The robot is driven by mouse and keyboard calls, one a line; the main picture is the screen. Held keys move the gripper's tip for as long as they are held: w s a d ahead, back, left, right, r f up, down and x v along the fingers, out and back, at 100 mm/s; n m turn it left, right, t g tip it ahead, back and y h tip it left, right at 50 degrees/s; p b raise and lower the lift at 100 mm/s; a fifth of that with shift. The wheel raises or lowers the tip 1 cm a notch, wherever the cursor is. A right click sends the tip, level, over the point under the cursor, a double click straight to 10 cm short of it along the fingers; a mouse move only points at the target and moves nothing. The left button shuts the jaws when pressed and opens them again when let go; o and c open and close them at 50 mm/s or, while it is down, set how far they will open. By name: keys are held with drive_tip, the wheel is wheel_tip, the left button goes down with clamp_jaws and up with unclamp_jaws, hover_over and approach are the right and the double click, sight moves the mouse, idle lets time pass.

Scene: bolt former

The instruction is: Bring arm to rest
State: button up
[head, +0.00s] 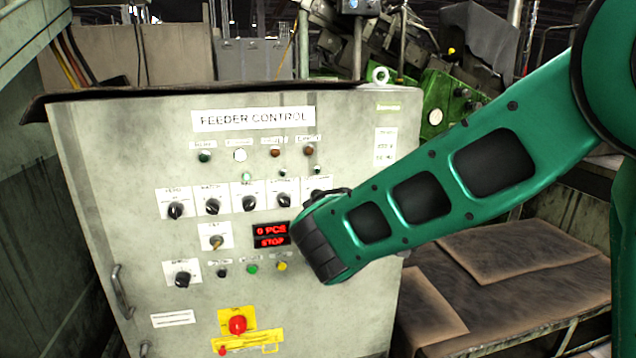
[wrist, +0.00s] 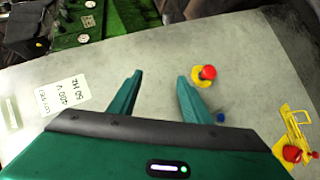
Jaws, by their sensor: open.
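My green arm comes in from the right in the head view, and its near link covers part of the feeder control cabinet (head: 110,190). My gripper is hidden behind that link there. In the wrist view my gripper (wrist: 160,76) is open, its two green fingers apart with nothing between them. A grey panel surface (wrist: 120,60) lies beyond the fingers. A red button on a yellow base (wrist: 208,73) shows just right of the right finger. I cannot tell whether the fingers touch the panel.
The cabinet carries several black knobs (head: 213,206), a red display (head: 271,235) reading 0 PCS and STOP, and a red emergency button (head: 238,324). A handle (head: 122,292) sticks out at its left. Brown sheets (head: 520,250) lie on a bench at right. Green machinery (head: 440,105) stands behind.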

drive_tip(key=s+d+f+m+g, duration=0.2)
drive_tip(key=s+d+m+g, duration=0.35)
drive_tip(key=d, duration=0.75)
drive_tip(key=s+d+f+m+g, duration=0.25)
drive_tip(key=s+d, duration=0.55)
drive_tip(key=d, duration=0.4)
drive_tip(key=s+d+f+m+g+y, duration=0.1)
drive_tip(key=s+m, duration=0.3)
drive_tip(key=s, duration=0.8)
drive_tip(key=s+d+f+m+g+y, duration=0.1)
drive_tip(key=s+d+m+g+y, duration=0.1)
drive_tip(key=s, duration=1)
drive_tip(key=shift+d+f+m+g+y, duration=0.25)
drive_tip(key=shift+d+m+g+y, duration=0.15)
drive_tip(key=shift+m+y, duration=0.6)
drive_tip(key=shift+w, duration=0.1)
drive_tip(key=shift+w+f, duration=0.25)
drive_tip(key=shift+w, duration=0.35)
